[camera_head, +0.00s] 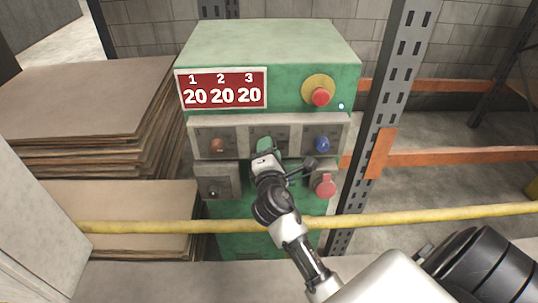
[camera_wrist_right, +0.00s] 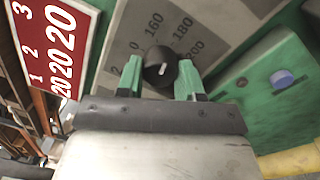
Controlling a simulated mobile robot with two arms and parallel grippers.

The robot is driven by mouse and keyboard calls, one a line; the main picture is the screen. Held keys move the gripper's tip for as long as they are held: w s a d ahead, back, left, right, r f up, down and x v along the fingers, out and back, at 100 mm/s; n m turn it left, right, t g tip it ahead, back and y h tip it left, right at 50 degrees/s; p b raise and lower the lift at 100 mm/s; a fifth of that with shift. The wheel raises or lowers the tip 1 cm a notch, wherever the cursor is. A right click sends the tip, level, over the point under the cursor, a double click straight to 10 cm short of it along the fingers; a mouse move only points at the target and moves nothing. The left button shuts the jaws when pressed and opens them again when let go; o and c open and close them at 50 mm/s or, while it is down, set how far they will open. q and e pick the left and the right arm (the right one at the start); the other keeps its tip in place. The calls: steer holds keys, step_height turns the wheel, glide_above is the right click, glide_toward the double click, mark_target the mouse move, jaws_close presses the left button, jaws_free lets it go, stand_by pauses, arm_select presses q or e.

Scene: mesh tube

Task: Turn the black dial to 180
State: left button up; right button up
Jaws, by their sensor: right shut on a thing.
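The black dial (camera_wrist_right: 158,58) shows in the right wrist view, on a grey plate (camera_wrist_right: 126,58) printed with 0, 160, 180 and 200. A short pale mark on its face points roughly up in that view; the exact value it points to is hard to tell. My right gripper (camera_wrist_right: 160,78) has its green fingers on either side of the dial and is shut on it. In the head view my right gripper (camera_head: 264,147) is at the middle panel of the green machine (camera_head: 270,45) and hides the dial. My left gripper is not in view.
A red display (camera_head: 221,88) reads 20 under 1, 2 and 3. Nearby are a red button (camera_head: 320,97), an orange-brown knob (camera_head: 217,146), a blue knob (camera_head: 322,144) and a red switch (camera_head: 325,186). A yellow bar (camera_head: 400,215) crosses in front.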

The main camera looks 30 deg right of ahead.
steer(key=shift+m+b, duration=0.45)
steer(key=shift+m, duration=0.65)
steer(key=o, duration=0.9)
steer(key=b+v, duration=0.2)
steer(key=v, duration=0.9)
steer(key=shift+b, duration=0.35)
